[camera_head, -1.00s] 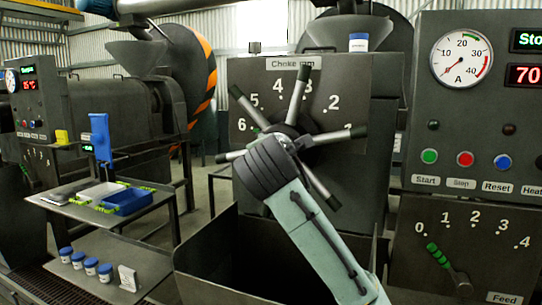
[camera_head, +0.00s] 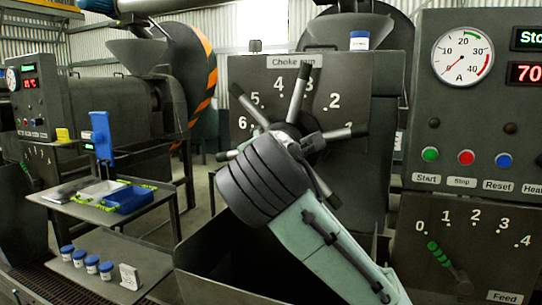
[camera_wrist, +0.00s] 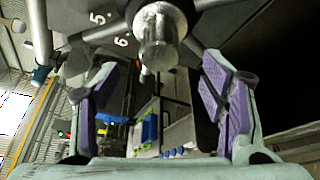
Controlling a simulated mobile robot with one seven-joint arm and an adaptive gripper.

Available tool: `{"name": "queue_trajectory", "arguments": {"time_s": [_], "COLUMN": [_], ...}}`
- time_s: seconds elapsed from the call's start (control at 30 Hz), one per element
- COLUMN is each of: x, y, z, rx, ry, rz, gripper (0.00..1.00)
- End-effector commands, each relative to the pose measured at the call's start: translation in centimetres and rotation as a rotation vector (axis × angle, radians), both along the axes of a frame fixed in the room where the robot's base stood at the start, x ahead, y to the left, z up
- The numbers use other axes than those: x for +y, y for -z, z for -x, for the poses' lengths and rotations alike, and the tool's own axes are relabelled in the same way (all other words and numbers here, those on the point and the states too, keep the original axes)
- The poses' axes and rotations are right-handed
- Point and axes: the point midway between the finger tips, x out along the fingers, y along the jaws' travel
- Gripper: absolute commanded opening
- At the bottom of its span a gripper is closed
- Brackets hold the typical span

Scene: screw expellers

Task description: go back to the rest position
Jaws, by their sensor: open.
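My gripper (camera_wrist: 160,95) is open in the wrist view, with its two purple-padded fingers spread apart and nothing between them. The metal hub (camera_wrist: 160,35) of the choke ram handwheel is just beyond the fingers. In the head view my arm reaches up from the lower right and hides the wheel's hub and my fingers. The handwheel (camera_head: 297,95) has several spokes with dark tips and sits on the choke ram panel (camera_head: 262,85) marked with numbers. I cannot tell in the head view whether the gripper touches the wheel.
A control panel (camera_head: 480,195) with a gauge, buttons and a feed lever (camera_head: 438,254) stands at the right. A side table with a blue tray (camera_head: 128,199) and a lower shelf with blue-capped jars (camera_head: 92,265) are at the left. A dark open trough (camera_head: 215,270) lies below my arm.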

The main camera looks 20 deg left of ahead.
Motion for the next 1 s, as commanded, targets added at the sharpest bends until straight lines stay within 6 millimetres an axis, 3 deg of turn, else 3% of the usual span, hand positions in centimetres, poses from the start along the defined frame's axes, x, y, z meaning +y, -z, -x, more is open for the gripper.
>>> {"name": "queue_trajectory", "arguments": {"time_s": [0.17,0.67,0.77,0.87,1.0], "x": [-0.4,0.3,3.2,8.7,15.7], "y": [-0.2,0.0,0.3,0.4,-0.3], "z": [1.1,1.2,2.0,4.3,11.1], "rx": [0.000,-0.003,-0.019,-0.032,0.014], "ry": [0.000,-0.019,-0.108,-0.290,-0.628], "rz": [-0.001,-0.021,-0.131,-0.359,-0.789], "gripper": [0.66,0.66,0.66,0.66,0.66]}}
